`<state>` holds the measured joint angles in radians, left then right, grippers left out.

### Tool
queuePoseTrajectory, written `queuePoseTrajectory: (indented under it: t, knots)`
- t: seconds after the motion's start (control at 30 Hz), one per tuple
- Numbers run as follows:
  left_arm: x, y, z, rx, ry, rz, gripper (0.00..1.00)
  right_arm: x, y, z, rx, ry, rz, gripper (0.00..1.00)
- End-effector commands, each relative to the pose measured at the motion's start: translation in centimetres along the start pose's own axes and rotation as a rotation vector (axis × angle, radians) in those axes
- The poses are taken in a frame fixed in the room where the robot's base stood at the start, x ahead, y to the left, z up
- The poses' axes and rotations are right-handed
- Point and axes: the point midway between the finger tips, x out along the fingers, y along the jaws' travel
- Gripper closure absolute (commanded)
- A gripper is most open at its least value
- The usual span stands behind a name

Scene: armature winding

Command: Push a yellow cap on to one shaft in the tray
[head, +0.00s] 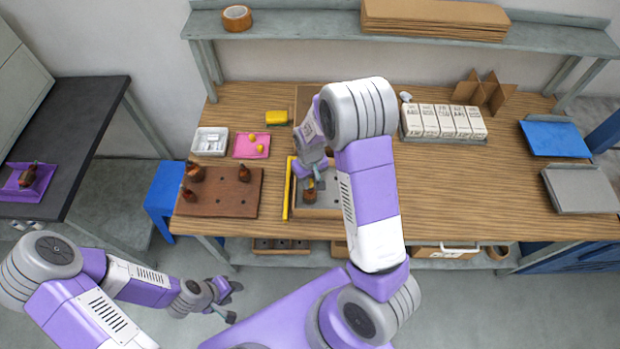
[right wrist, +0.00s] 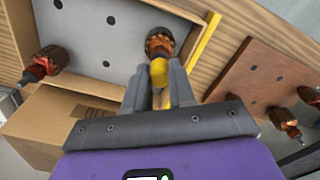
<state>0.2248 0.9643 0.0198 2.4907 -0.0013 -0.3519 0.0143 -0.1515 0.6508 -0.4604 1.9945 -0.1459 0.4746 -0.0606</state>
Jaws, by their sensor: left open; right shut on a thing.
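The tray (head: 322,211) is a grey plate with holes inside a cardboard box; it fills the upper left of the right wrist view (right wrist: 105,30). A copper-wound armature (head: 309,196) stands in it; its copper end also shows in the right wrist view (right wrist: 160,41). My right gripper (right wrist: 159,80) is shut on a yellow cap (right wrist: 158,70). The cap meets or overlaps the armature's near end; I cannot tell whether the shaft is inside it. Another armature (right wrist: 42,63) shows at the left of that view. My left gripper (head: 227,302) is open and empty, away from the table.
A pink mat (head: 243,153) holds loose yellow caps (head: 253,138). A brown board (head: 215,203) with several armatures lies left of the tray, past a yellow strip (head: 287,190). White boxes (head: 445,120) stand at the right. The table's right front is clear.

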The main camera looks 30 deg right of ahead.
Motion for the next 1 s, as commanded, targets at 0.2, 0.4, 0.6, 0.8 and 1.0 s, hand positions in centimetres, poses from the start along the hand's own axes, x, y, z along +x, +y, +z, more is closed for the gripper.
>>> queuePoseTrajectory:
  t: [0.2, 0.4, 0.6, 0.8, 1.0]
  knots:
    - [0.6, -0.2, 0.0, 0.0, 0.0, 0.0, 0.57, 0.8, 0.0, 0.0, 0.0, 0.0, 0.0, 1.0]
    - [1.0, -0.4, 0.0, 0.0, 0.0, 0.0, 0.57, 1.3, 0.0, 0.0, 0.0, 0.0, 0.0, 1.0]
    - [1.0, -0.4, 0.0, 0.0, 0.0, 0.0, 0.57, 1.3, 0.0, 0.0, 0.0, 0.0, 0.0, 1.0]
    - [1.0, -0.4, 0.0, 0.0, 0.0, 0.0, 0.57, 1.3, 0.0, 0.0, 0.0, 0.0, 0.0, 0.58]
    - [1.0, -0.4, 0.0, 0.0, 0.0, 0.0, 0.57, 1.3, 0.0, 0.0, 0.0, 0.0, 0.0, 0.46]
